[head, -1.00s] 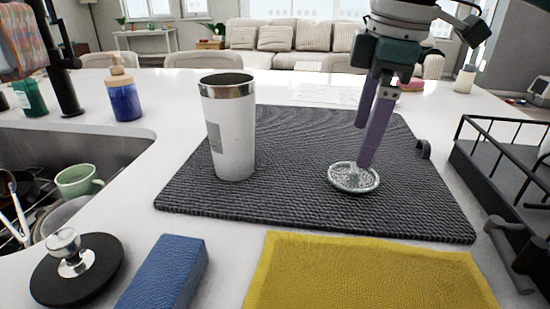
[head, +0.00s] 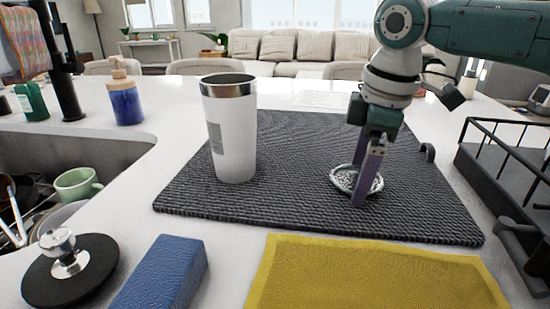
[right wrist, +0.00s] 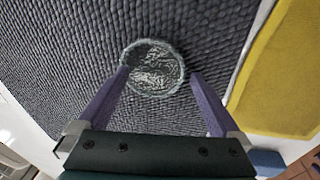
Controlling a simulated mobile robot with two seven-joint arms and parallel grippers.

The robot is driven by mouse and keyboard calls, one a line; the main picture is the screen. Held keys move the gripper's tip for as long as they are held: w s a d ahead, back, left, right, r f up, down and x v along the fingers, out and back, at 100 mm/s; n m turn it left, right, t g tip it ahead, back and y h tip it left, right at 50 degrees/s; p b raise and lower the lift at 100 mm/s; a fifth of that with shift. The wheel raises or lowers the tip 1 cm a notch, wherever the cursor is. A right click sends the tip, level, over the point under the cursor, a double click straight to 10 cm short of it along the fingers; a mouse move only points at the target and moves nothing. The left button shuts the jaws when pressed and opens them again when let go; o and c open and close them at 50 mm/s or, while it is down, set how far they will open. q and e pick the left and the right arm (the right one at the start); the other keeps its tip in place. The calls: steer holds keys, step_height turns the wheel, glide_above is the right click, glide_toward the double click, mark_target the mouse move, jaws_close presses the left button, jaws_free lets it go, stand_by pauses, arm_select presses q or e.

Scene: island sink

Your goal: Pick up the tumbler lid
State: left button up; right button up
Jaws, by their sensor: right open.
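The tumbler lid (head: 343,179) is a round, clear disc lying on the dark woven mat (head: 290,195). In the head view my right gripper (head: 366,200) is down at the lid, and a purple finger covers part of it. In the right wrist view the lid (right wrist: 153,67) lies between and just beyond the tips of my open right gripper (right wrist: 158,74), one finger on each side. I cannot tell whether either finger touches it. The white tumbler (head: 232,140) with a steel rim stands upright and open on the mat, left of the lid. My left gripper is not in view.
A yellow cloth (head: 370,280) and a blue sponge (head: 165,272) lie in front of the mat. A black dish rack (head: 510,185) stands at the right. The sink, with a green mug (head: 77,184), is at the left, and a blue soap bottle (head: 125,100) stands behind it.

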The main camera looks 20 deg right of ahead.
steer(key=shift+c, duration=0.2)
steer(key=c, duration=1.1)
steer(key=shift+r, duration=0.2)
